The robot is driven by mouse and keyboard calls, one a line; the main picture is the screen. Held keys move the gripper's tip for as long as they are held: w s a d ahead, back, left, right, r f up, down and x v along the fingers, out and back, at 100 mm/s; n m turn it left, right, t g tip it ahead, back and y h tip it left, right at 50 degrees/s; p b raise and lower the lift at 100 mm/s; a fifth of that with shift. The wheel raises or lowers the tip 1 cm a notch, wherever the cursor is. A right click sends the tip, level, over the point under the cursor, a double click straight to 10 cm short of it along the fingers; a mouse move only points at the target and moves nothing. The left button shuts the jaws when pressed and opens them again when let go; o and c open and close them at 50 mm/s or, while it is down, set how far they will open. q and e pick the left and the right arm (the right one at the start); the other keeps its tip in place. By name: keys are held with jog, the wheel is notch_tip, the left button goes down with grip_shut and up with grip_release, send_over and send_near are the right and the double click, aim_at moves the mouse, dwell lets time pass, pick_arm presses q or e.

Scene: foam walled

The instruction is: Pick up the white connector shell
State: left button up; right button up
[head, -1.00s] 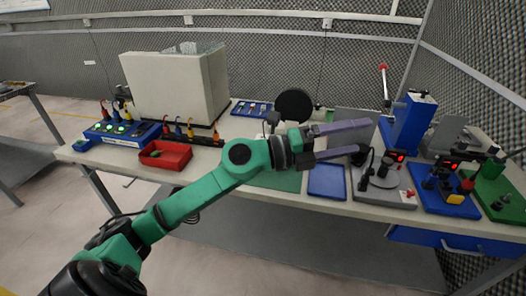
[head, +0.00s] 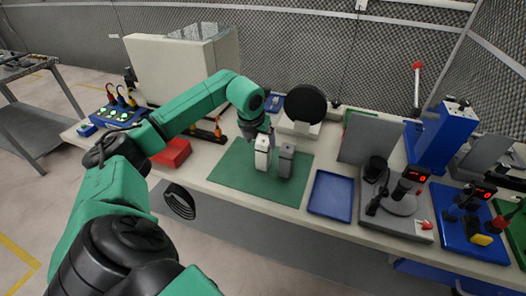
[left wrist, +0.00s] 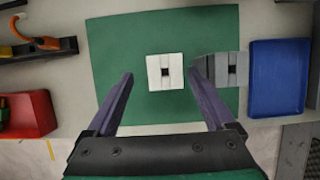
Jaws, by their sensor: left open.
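The white connector shell (head: 262,158) stands on the green mat (head: 226,172) in the head view. In the left wrist view the white shell (left wrist: 165,71) is a pale square with a dark slot in its middle. My left gripper (head: 259,134) is above the white shell, pointing down. In the left wrist view its open, empty fingers (left wrist: 160,80) are on either side of the shell, which shows a little nearer the right finger. A grey shell (head: 286,161) stands just right of the white one. The right gripper is not in view.
The grey shell (left wrist: 231,69) is close beside my right-hand finger in the left wrist view. A blue tray (head: 331,193) lies right of the mat, and a red bin (head: 172,152) left of it. A black round disc (head: 306,104) stands behind. The mat's left part is clear.

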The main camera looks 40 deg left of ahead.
pick_arm(q)
jog(key=x, duration=0.1)
jog(key=p+x, duration=0.1)
jog(key=x, duration=0.1)
jog(key=p+x, duration=0.1)
jog(key=shift+w+d+f, duration=0.15)
jog(key=shift+w+d, duration=0.1)
jog(key=shift+w, duration=0.25)
jog(key=shift+f, duration=0.3)
jog(key=shift+a, duration=0.1)
jog(key=c, duration=0.5)
grip_shut()
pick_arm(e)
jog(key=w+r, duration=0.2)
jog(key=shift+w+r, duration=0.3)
